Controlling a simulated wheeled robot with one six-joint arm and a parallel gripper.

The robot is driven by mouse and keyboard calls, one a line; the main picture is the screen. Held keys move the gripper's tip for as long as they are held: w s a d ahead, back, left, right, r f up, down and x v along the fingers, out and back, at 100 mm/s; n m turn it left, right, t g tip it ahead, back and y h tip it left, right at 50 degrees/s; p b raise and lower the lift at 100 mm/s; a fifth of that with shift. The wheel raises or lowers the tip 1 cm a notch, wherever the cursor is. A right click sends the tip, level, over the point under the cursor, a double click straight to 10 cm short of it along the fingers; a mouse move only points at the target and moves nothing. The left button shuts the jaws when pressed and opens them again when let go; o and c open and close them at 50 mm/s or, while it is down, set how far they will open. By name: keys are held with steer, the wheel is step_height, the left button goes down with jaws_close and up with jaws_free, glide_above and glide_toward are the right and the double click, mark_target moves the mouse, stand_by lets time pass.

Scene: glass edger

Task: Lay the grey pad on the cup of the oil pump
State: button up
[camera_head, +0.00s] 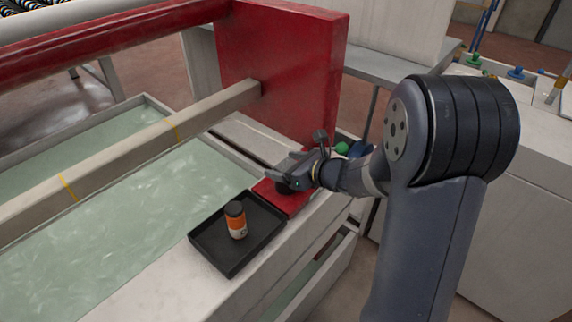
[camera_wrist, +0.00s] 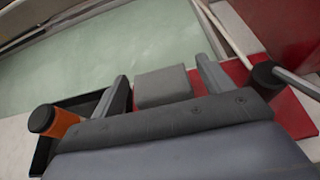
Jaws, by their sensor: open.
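A grey pad (camera_wrist: 163,87), a small block with a flat top, is in the wrist view over the red surface. My gripper (camera_wrist: 163,70) is open, with one finger on each side of the pad and visible gaps between. In the head view my gripper (camera_head: 284,178) is low over the red plate (camera_head: 290,201), and the pad cannot be made out clearly there. A dark round-topped part with a grey rod (camera_wrist: 266,74) is right of the right finger. I cannot tell whether it belongs to the oil pump; its cup is not clearly visible.
A black tray (camera_head: 205,256) left of the gripper holds an upright orange bottle (camera_head: 237,222) with a dark cap. A red upright panel (camera_head: 305,75) rises behind the gripper. A trough of pale green liquid (camera_head: 120,240) lies left. The pale ledge (camera_head: 150,303) has bare room.

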steer(key=shift+r+p, duration=0.7)
steer(key=p+v, duration=0.1)
steer(key=v, duration=1.1)
steer(key=shift+p, duration=0.4)
steer(key=shift+w+a+f, duration=0.1)
steer(key=shift+f, duration=0.1)
steer(key=b+x, duration=0.2)
steer(key=x, duration=1)
steer(key=shift+f, duration=0.2)
steer(key=shift+f+b, duration=0.45)
steer(key=shift+b, duration=0.35)
steer(key=shift+r, duration=0.2)
